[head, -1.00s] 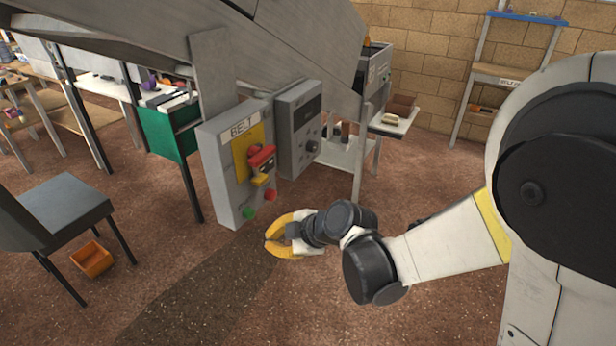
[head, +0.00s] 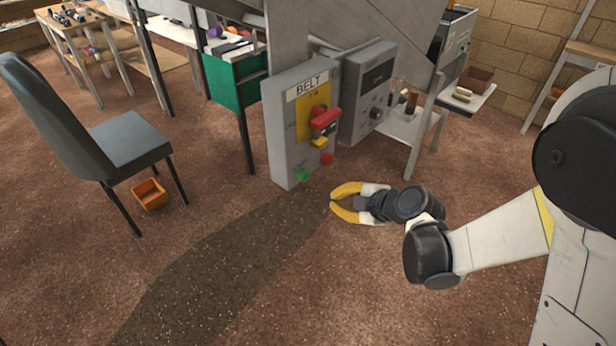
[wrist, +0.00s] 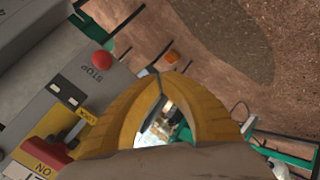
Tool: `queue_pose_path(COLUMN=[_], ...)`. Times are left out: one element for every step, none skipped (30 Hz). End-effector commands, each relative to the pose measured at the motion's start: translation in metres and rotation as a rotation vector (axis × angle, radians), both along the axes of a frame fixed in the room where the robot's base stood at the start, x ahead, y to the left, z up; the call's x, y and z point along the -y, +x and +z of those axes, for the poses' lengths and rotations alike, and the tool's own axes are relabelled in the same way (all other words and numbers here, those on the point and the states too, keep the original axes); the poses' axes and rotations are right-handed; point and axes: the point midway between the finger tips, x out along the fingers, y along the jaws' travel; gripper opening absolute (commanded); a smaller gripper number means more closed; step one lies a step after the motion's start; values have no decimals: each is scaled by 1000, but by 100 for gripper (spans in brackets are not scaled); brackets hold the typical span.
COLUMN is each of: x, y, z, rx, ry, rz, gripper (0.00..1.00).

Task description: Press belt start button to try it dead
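The grey BELT control box (head: 281,140) hangs under the conveyor. Its green button (head: 304,175) sits at the bottom, with a red button (head: 327,159) to the right. In the wrist view the red button (wrist: 102,61) is labelled STOP. Above is a red switch handle (head: 326,119) on a yellow plate, with a small yellow piece (head: 320,142) below the handle. My gripper (head: 333,201) is low and right of the green button in the picture, apart from the box. Its yellow fingers look empty, their tips meeting in the wrist view (wrist: 156,75). I cannot clearly identify the green button there.
A second grey box with a dial (head: 368,95) is right of the BELT box. A dark chair (head: 128,145) and an orange bin (head: 150,193) stand left. A green cabinet (head: 232,80) is behind. The floor in front is clear apart from a dark strip (head: 220,255).

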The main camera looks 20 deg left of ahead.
Motion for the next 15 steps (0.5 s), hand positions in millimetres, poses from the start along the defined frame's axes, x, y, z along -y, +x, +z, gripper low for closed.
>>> queue_pose_path(x=[-8, -12, -17, -21, -26, -31, -35, -38, -43, -46, -49, -52, -54, -57, -59], y=[2, 4, 7, 8, 10, 12, 13, 15, 17, 18, 20, 21, 22, 23, 24], z=[1, 1, 1, 1, 1, 1, 1, 1, 0, 0, 0, 0, 0, 0, 0], rx=[0, 0, 0, 1, 1, 0, 0, 0, 1, 1, 1, 0, 0, 0, 0], ry=[-1, -1, -1, -1, 0, 0, 0, 0, -1, -1, -1, 0, 0, 0, 0], rz=[4, 4, 3, 2, 4, 3, 2, 3, 3, 2, 2, 2, 2, 2, 2], gripper=[0, 0, 0, 0, 0, 0, 0, 0, 0, 0, 0, 0, 0, 0, 0])
